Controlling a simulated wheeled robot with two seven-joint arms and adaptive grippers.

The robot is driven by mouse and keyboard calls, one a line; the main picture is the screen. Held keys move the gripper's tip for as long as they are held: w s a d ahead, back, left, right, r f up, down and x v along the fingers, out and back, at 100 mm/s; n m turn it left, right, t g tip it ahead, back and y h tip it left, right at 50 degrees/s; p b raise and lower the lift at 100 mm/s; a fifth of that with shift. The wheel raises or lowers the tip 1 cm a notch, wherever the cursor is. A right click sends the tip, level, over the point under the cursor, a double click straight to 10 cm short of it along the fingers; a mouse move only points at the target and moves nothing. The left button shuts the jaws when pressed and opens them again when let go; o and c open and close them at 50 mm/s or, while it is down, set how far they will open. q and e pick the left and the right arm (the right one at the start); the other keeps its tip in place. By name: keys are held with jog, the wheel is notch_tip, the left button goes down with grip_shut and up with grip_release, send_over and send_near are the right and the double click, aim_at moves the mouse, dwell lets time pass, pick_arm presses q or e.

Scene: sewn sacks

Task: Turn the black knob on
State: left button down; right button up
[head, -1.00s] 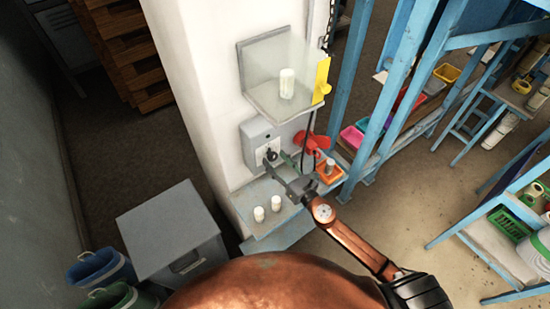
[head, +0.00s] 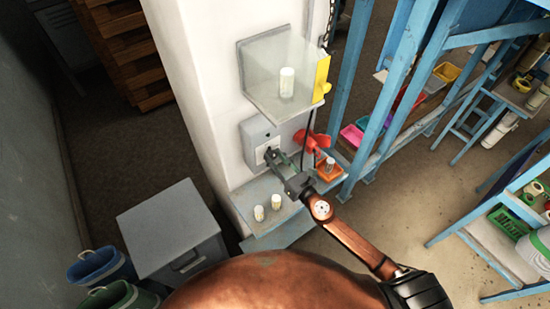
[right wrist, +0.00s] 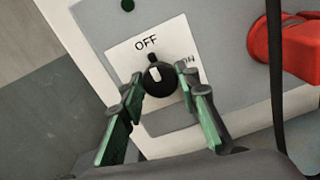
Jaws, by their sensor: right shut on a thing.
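The black knob (right wrist: 158,80) is on a white plate (right wrist: 122,62) of a grey box in the right wrist view. "OFF" is printed above it and "ON" to its right, partly hidden. The knob's raised tip points up, close to "OFF". My right gripper (right wrist: 161,88) has its green-padded fingers on both sides of the knob and is shut on it. In the head view, my right gripper (head: 273,160) reaches the front of the grey box (head: 257,133) on the white pillar and covers most of the knob. My left gripper is out of view.
A red part (head: 312,142) and a dark cable are right of the box. Below is a ledge (head: 256,192) with two pale cylinders; above is a clear-sided shelf (head: 262,95) with another. A grey cabinet (head: 170,225) stands at lower left, blue frames at right.

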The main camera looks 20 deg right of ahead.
jog(key=shift+m, duration=0.3)
jog(key=m, duration=0.3)
jog(key=shift+m, duration=0.3)
jog(key=m, duration=0.4)
jog(key=shift+m, duration=0.3)
jog(key=m+p, duration=0.1)
jog(key=m, duration=0.3)
jog(key=shift+m+p, duration=0.9)
jog(key=shift+m, duration=1.6)
jog(key=shift+f, duration=0.1)
jog(key=o, duration=1.2)
jog(key=shift+c, duration=0.2)
